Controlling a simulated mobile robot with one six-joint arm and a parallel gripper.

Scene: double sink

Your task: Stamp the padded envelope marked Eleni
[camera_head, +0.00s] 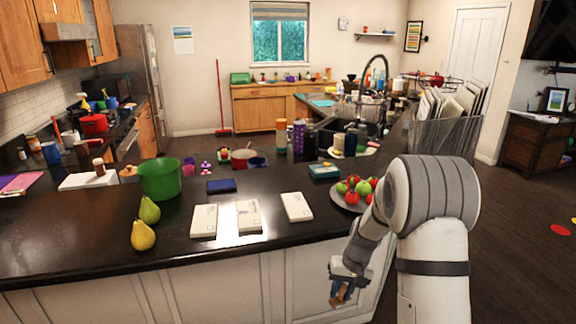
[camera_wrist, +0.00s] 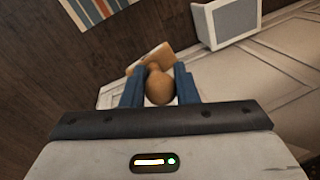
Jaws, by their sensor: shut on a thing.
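My gripper (camera_head: 341,292) hangs low in front of the counter's cabinet face, below the countertop. In the wrist view its two blue fingers (camera_wrist: 160,90) are shut on a wooden stamp (camera_wrist: 159,88) with a rounded knob handle and a flat block beyond it. Three white padded envelopes lie flat on the dark counter: a left one (camera_head: 204,221), a middle one (camera_head: 249,217) and a right one (camera_head: 297,207). Their markings are too small to read, so I cannot tell which is Eleni's. A dark blue flat pad (camera_head: 221,186) and a teal flat box (camera_head: 324,172) lie behind them.
A plate of red and green fruit (camera_head: 351,199) sits right of the envelopes, close to my arm. Two pears (camera_head: 144,235) and a green pot (camera_head: 160,180) stand at the left. Bottles and the sink are farther back. The counter's front strip before the envelopes is clear.

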